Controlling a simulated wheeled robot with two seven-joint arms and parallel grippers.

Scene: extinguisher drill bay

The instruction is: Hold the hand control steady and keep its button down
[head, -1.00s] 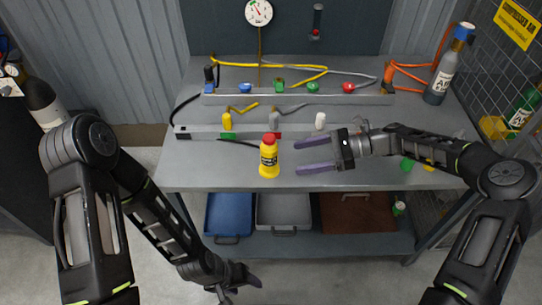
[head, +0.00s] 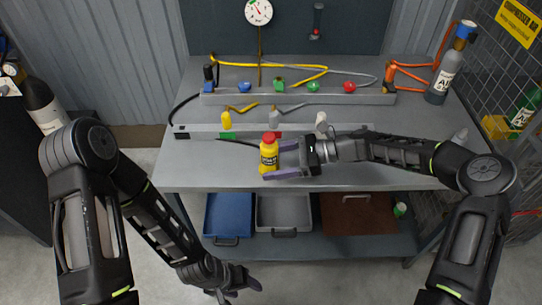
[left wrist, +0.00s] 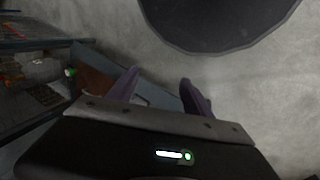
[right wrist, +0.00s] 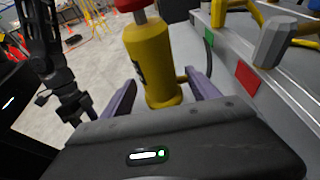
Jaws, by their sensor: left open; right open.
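The yellow hand control (head: 268,157) with a dark label and a red button (head: 269,137) on top stands upright near the front of the grey bench (head: 400,175). My right gripper (head: 274,161) is open around it, coming from the right. In the right wrist view the yellow body (right wrist: 150,55) sits between the two purple fingers, and I cannot tell whether either touches it. Nothing presses the button in the head view. My left gripper (head: 240,290) is open, low in front of the bench and away from the hand control. The left wrist view shows its fingers empty.
Behind the hand control is a rail with a yellow, a grey and a white handle (head: 321,121), then a second rail (head: 300,98) with coloured knobs. A grey bottle (head: 445,75) stands back right. Trays (head: 228,214) sit on the lower shelf.

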